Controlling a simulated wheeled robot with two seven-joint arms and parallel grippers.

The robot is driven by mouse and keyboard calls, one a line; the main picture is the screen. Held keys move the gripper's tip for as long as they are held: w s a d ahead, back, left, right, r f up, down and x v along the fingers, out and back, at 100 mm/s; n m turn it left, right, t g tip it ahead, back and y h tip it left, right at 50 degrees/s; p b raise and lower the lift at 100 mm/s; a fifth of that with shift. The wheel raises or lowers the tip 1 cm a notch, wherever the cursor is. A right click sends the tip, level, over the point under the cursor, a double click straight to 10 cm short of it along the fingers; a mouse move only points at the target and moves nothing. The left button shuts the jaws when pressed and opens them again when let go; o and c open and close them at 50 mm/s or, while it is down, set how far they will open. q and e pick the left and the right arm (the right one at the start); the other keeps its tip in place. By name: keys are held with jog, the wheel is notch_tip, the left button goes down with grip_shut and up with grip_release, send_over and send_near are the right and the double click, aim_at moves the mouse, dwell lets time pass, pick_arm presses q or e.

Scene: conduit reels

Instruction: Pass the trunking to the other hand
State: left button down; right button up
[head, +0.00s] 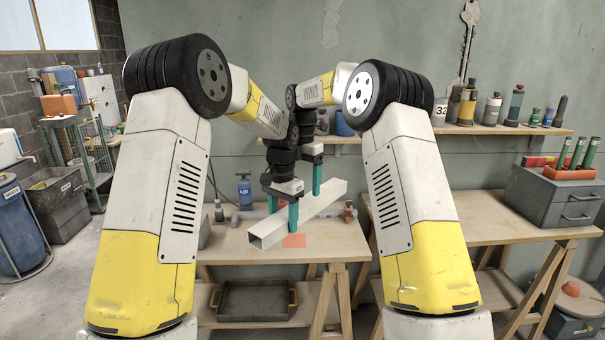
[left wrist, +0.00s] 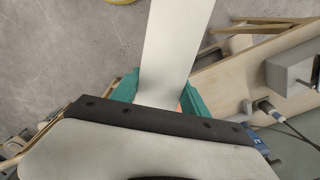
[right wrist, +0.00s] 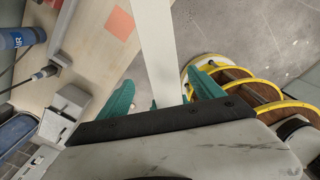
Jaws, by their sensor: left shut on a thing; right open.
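The trunking (head: 300,216) is a long pale square-section channel, held above the workbench with its open end toward the lower left. My left gripper (head: 283,212) is shut on it nearer that end, with teal fingers on either side. In the left wrist view the trunking (left wrist: 172,45) runs up from between the fingers (left wrist: 160,100). My right gripper (head: 317,178) is at the farther part of the trunking. In the right wrist view its open fingers (right wrist: 160,92) stand on either side of the trunking (right wrist: 158,45), with a gap visible.
The workbench (head: 340,243) below carries an orange-red square (head: 294,241) and a blue bottle (head: 244,192). A grey drawer unit (head: 553,198) stands on the right bench. A shelf (head: 480,129) with bottles crosses the back wall.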

aim_at(302, 202)
notch_tip(302, 202, down, 8)
jog(key=shift+f, duration=0.1)
dwell(0.4)
pick_arm(q)
jog(key=shift+d, duration=0.1)
pick_arm(e)
grip_shut()
pick_arm(q)
jog(key=shift+c, duration=2.4)
grip_release()
